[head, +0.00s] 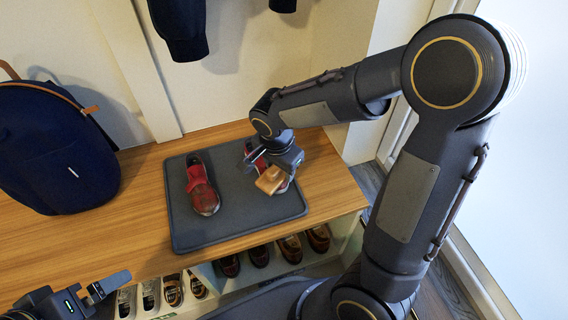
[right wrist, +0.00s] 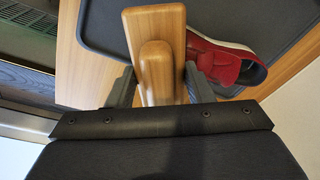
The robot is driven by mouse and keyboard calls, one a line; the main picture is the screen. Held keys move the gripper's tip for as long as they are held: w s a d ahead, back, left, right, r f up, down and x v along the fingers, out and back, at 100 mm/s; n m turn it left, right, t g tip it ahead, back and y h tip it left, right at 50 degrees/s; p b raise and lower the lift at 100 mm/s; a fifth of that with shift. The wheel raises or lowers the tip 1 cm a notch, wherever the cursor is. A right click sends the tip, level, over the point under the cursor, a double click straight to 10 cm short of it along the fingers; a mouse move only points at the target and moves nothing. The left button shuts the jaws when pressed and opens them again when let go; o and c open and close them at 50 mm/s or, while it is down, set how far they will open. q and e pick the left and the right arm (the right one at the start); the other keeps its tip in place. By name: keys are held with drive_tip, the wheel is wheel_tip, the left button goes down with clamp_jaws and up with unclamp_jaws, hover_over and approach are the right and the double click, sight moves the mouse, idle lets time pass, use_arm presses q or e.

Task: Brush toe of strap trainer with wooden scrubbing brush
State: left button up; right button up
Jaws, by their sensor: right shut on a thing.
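Two red shoes lie on a dark grey mat (head: 240,217). The left red strap trainer (head: 200,186) has its toe toward me, with a dull, darker patch on the toe. The right red shoe (head: 252,154) is partly hidden by my right gripper; its strap and white sole show in the right wrist view (right wrist: 222,62). My right gripper (head: 276,168) is shut on the wooden scrubbing brush (head: 270,181), holding it over the right shoe's toe end. The brush (right wrist: 155,50) shows between the fingers; contact with the shoe is unclear. My left gripper (head: 98,290) is empty at lower left.
The mat lies on a wooden bench (head: 145,225). A navy backpack (head: 55,150) stands at the left. Several shoes (head: 258,256) sit in cubbies below. Dark clothing (head: 180,28) hangs above the bench. Free mat lies between the shoes and around the left shoe.

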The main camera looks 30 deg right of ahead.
drive_tip(key=shift+s+a+f, duration=0.15)
drive_tip(key=shift+s+a, duration=0.05)
drive_tip(key=shift+a, duration=0.35)
drive_tip(key=shift+w+d+r+p, duration=0.1)
drive_tip(key=shift+w+d, duration=0.1)
drive_tip(key=shift+d, duration=0.6)
drive_tip(key=shift+w+d+r+p, duration=0.1)
drive_tip(key=shift+w+d, duration=0.1)
drive_tip(key=shift+d, duration=0.55)
drive_tip(key=shift+w+d+r+p, duration=0.1)
drive_tip(key=shift+w+d, duration=0.1)
drive_tip(key=shift+d, duration=0.6)
drive_tip(key=shift+s+a+f+b, duration=0.1)
drive_tip(key=shift+s+a+b, duration=0.1)
drive_tip(key=shift+a, duration=0.6)
drive_tip(key=shift+s+a+f+b, duration=0.15)
drive_tip(key=shift+s+a, duration=0.05)
drive_tip(key=shift+a, duration=0.6)
drive_tip(key=shift+s+a+f+b, duration=0.1)
drive_tip(key=shift+s+a+b, duration=0.1)
drive_tip(key=shift+a, duration=0.6)
drive_tip(key=shift+w+d+r, duration=0.1)
drive_tip(key=shift+w+d, duration=0.05)
drive_tip(key=shift+d, duration=0.45)
drive_tip(key=shift+w+d, duration=0.15)
drive_tip(key=shift+d, duration=0.45)
